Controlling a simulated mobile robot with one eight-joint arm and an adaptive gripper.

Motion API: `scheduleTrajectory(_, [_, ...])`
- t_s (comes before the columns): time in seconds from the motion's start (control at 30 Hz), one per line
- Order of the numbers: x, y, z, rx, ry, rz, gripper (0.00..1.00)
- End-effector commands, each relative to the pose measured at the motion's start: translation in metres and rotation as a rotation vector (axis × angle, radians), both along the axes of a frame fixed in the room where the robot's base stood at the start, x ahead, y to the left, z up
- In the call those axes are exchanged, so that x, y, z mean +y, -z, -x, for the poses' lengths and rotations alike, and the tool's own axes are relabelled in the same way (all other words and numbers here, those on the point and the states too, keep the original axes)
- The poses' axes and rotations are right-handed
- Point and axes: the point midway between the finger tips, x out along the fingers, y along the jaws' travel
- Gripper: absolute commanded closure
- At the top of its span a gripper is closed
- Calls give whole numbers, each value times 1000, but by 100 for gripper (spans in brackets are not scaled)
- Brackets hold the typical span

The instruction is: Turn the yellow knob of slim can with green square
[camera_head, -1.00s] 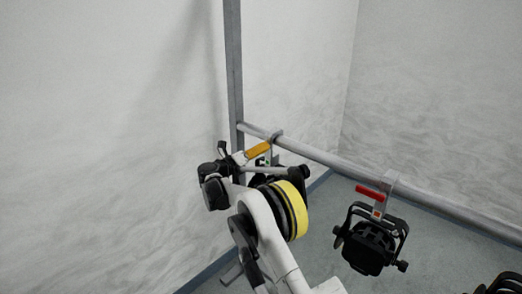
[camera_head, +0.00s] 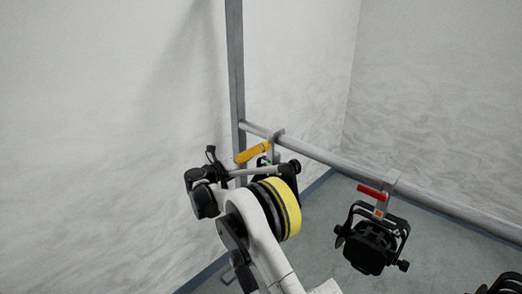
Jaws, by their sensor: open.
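The yellow knob (camera_head: 253,152) is a lever at the clamp of the leftmost can, near the upright pole. It slopes down to the left, and its whole length shows. A small green mark (camera_head: 263,161) shows just below the clamp. The can's dark body is mostly hidden behind my arm. My gripper (camera_head: 212,163) is small and dark in this view, left of the yellow knob and slightly lower. It appears apart from the knob and holds nothing that I can see. It is open, though its fingertips are hard to make out.
A horizontal rail (camera_head: 330,160) runs from the upright pole (camera_head: 235,75) to the lower right. A second black can (camera_head: 371,245) with a red knob (camera_head: 371,192) hangs from it. Another dark can (camera_head: 503,284) shows at the lower right corner. A wall stands close on the left.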

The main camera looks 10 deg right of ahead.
Motion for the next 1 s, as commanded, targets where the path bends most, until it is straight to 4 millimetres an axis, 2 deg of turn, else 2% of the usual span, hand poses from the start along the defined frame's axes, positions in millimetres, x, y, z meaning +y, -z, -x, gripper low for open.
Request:
scheduleTrajectory(0.03, [11,0,7,0,-3,0,41])
scheduleTrajectory(0.2, [36,0,26,0,-1,0,41])
scheduleTrajectory(0.33, [48,0,35,0,0,0,41])
scheduleTrajectory(0.5, [51,0,38,0,1,0,41])
scheduleTrajectory(0.8, [47,-4,39,-11,2,-27,41])
scheduleTrajectory(0.87, [39,-11,42,-33,5,-75,41])
scheduleTrajectory(1.0, [7,-38,58,-141,27,-308,41])
